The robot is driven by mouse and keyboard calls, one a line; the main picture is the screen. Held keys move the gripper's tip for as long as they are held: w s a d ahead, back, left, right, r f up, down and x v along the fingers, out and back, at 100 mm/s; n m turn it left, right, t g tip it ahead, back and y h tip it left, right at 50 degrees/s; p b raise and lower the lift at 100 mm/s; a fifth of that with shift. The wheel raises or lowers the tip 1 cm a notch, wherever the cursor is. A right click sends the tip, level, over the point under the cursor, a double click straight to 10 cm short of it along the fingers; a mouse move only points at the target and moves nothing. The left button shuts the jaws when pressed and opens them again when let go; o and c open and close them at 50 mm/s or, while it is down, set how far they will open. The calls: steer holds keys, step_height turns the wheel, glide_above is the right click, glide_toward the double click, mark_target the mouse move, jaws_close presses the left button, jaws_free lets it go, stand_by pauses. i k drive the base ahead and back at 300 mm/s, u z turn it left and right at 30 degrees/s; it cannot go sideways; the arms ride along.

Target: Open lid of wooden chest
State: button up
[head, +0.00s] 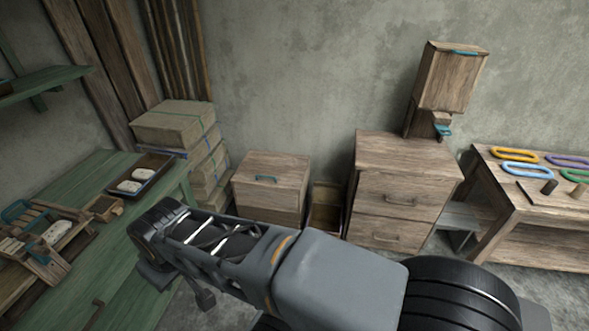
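The wooden chest (270,205) stands on the floor against the back wall, left of centre in the head view. Its lid (285,165) looks closed, with a teal handle (266,178) on it. My grey arm crosses the lower middle of the picture and hides the chest's lower front. I cannot make out my gripper or its fingers. No part of my arm visibly touches the lid.
Stacked boxes (178,126) stand left of the chest, beside a green table (85,185). An open wooden bin (325,216) and a drawer cabinet (408,182) stand to its right. A table (540,212) with coloured rings is farther right.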

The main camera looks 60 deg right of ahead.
mark_target(260, 167)
steer(key=z, duration=1.3)
steer(key=i, duration=0.55)
steer(key=u, duration=0.7)
steer(key=i, duration=0.9)
steer(key=z, duration=0.6)
steer(key=i, duration=0.55)
steer(key=z, duration=0.35)
